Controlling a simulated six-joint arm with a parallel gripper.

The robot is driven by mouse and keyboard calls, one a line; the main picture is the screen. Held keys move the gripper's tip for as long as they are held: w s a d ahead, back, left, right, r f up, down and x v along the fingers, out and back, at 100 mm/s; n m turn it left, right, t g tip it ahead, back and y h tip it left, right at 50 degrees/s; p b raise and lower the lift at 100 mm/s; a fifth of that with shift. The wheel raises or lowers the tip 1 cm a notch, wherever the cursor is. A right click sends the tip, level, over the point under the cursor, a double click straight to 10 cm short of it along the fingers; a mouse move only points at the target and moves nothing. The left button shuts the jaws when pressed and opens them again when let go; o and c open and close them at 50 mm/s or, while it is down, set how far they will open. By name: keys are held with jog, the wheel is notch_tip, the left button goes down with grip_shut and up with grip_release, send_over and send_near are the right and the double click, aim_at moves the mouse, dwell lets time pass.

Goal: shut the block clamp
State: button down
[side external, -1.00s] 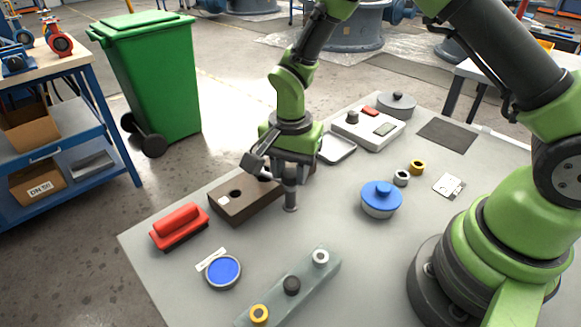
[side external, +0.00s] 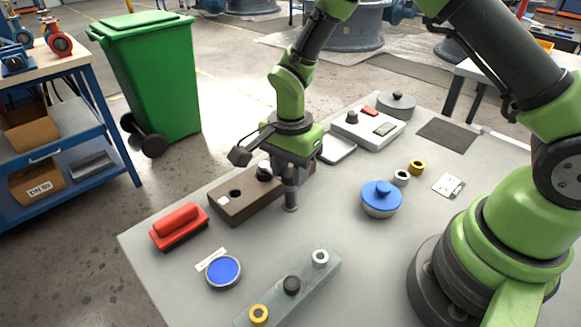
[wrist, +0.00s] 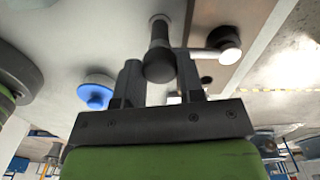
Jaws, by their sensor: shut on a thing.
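The block clamp is a metal post (side external: 290,198) standing on the table, with a dark cylindrical top (wrist: 158,62) and a silver arm. The arm ends in a round pale-faced pad (wrist: 227,45), over the brown block in the wrist view. The brown block (side external: 236,207) lies beside the post, with a dark hole in its top. My gripper (wrist: 160,75) is above the post, its two fingers shut on the clamp's dark top. In the side view my gripper (side external: 290,178) hides the clamp's top and part of the block's right end. Contact between pad and block cannot be told.
A red-handled tool (side external: 178,225) lies left of the block. A blue-faced disc (side external: 223,271) and a grey-green strip (side external: 306,276) with rings lie in front. A blue-lidded pot (side external: 381,200) stands to the right. A tray (side external: 337,148) lies behind the gripper.

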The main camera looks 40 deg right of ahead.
aim_at(290, 171)
jog(key=c, duration=0.7)
grip_release()
jog(key=shift+c, duration=0.2)
notch_tip(290, 171, up, 9)
jog(key=shift+r, duration=0.5)
jog(key=s+d+r+n+t+y, duration=0.1)
jog(key=s+d+r+n+t, duration=0.15)
jog(key=s+r+n, duration=0.5)
jog(key=s+r+n+t+y, duration=0.1)
jog(key=s+r+n+t, duration=0.3)
jog(key=s, duration=0.6)
notch_tip(290, 171, up, 2)
jog(key=shift+s+d+r+t, duration=0.2)
jog(key=shift+s+d+t, duration=0.15)
